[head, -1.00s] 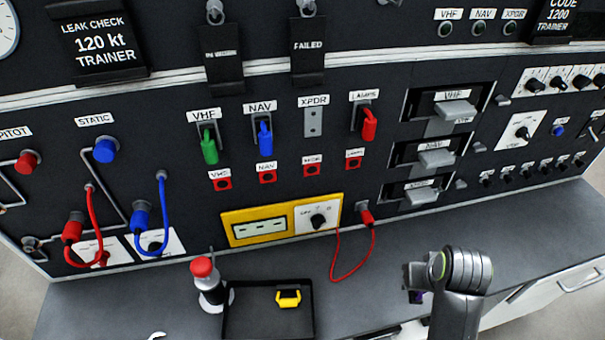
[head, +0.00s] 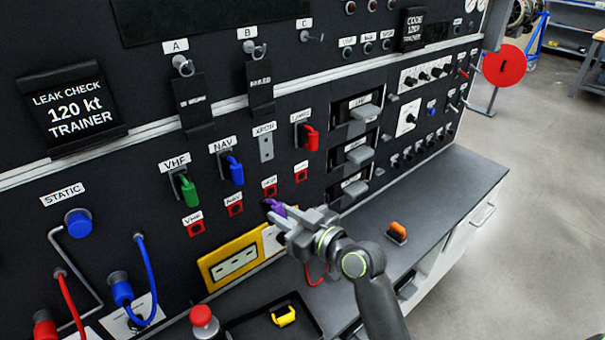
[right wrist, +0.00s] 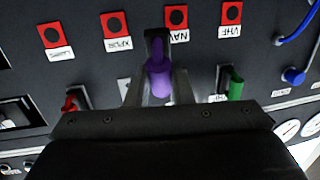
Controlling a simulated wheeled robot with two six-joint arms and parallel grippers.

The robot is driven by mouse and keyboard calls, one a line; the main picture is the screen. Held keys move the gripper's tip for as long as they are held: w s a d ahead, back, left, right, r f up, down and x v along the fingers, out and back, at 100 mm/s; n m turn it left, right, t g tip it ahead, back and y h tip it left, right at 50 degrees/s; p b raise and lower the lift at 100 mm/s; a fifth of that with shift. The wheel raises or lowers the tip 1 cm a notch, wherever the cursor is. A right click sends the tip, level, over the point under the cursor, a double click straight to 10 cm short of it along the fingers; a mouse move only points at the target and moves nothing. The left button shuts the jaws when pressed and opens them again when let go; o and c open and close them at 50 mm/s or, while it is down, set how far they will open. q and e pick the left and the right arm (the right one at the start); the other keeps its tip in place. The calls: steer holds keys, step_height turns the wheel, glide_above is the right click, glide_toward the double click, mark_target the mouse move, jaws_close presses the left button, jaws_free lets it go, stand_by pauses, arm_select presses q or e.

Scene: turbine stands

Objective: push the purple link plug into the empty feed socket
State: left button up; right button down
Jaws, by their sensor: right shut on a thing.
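The purple link plug (head: 277,208) is between the fingers of my right gripper (head: 280,216), which is shut on it. In the head view it is in front of the panel, below the XPDR socket and close to the row of red squares. The XPDR feed socket (head: 265,147) shows as a bare grey plate with no plug. In the right wrist view the purple plug (right wrist: 159,82) points toward the panel, apparently clear of any socket; the exact gap cannot be told. My left gripper is not in view.
Green (head: 188,188), blue (head: 234,170) and red (head: 311,138) plugs sit in the neighbouring VHF, NAV and LAMPS sockets. A yellow-framed panel (head: 231,263) is below.

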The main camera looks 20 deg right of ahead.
steer(key=w+d+r+m+t, duration=0.2)
steer(key=d+r+t, duration=0.2)
steer(key=r+t, duration=0.3)
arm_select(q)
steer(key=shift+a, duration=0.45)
arm_select(e)
steer(key=shift+g+h, duration=0.3)
steer(key=shift+g, duration=0.3)
steer(key=shift+f+x, duration=0.15)
steer(key=shift+x, duration=1)
steer(key=shift+f+x, duration=0.15)
steer(key=shift+x, duration=1)
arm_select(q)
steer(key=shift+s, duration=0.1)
arm_select(e)
steer(key=shift+w+d, duration=0.15)
arm_select(q)
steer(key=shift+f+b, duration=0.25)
steer(key=shift+b, duration=0.05)
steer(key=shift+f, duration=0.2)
arm_select(e)
steer(key=shift+w, duration=0.25)
arm_select(q)
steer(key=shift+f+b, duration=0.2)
steer(key=shift+b, duration=0.25)
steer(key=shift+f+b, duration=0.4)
arm_select(e)
steer(key=shift+w+a, duration=0.3)
steer(key=shift+w, duration=0.25)
